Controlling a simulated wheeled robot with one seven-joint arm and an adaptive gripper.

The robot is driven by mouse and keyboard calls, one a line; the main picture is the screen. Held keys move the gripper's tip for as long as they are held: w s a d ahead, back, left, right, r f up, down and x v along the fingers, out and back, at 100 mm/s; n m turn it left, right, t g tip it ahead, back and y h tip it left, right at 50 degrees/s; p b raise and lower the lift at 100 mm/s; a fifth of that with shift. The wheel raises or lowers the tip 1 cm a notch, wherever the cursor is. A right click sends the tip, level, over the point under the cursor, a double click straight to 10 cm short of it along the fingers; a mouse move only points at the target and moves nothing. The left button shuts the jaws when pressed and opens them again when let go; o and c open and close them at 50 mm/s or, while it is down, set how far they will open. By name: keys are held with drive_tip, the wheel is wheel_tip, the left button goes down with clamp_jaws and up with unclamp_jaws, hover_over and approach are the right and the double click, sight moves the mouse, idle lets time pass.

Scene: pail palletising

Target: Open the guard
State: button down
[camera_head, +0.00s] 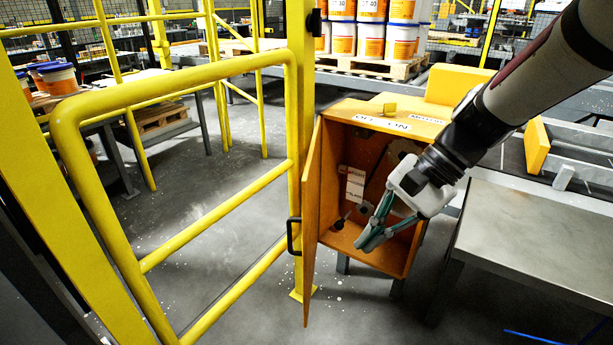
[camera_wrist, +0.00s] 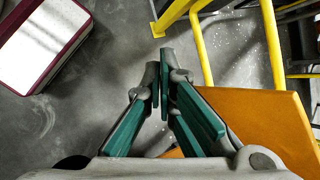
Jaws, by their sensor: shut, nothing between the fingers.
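The guard is a yellow tubular gate (camera_head: 215,235) in the left half of the head view. Its right end stands close beside a yellow post (camera_head: 308,60), with no clear gap visible between them. Yellow rails (camera_wrist: 198,45) also show in the wrist view. My gripper (camera_head: 366,240) is shut and empty, pointing down in front of the open orange cabinet, to the right of the gate and apart from it. It also shows in the wrist view (camera_wrist: 164,72). A black handle (camera_head: 291,236) sits between the gate end and cabinet door; I cannot tell which bears it.
The orange cabinet (camera_head: 390,115) has its door (camera_head: 313,220) swung open toward me, between my gripper and the gate. A grey table (camera_head: 545,240) stands at right. Pails on a pallet (camera_head: 375,67) stand behind. Floor beyond the gate is clear.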

drive_tip(key=w+d+f+m+t+y+p, duration=0.1)
drive_tip(key=w+d+f+m+p, duration=0.2)
drive_tip(key=w+f+m, duration=0.35)
drive_tip(key=w+d+f+m+t+y+p, duration=0.15)
drive_tip(key=w+f+m, duration=0.25)
drive_tip(key=w+f, duration=0.45)
drive_tip(key=a+r+x, duration=0.1)
drive_tip(key=x, duration=1.1)
drive_tip(key=shift+f+h+b, duration=0.2)
drive_tip(key=shift+h+b, duration=0.15)
drive_tip(key=shift+a, duration=0.3)
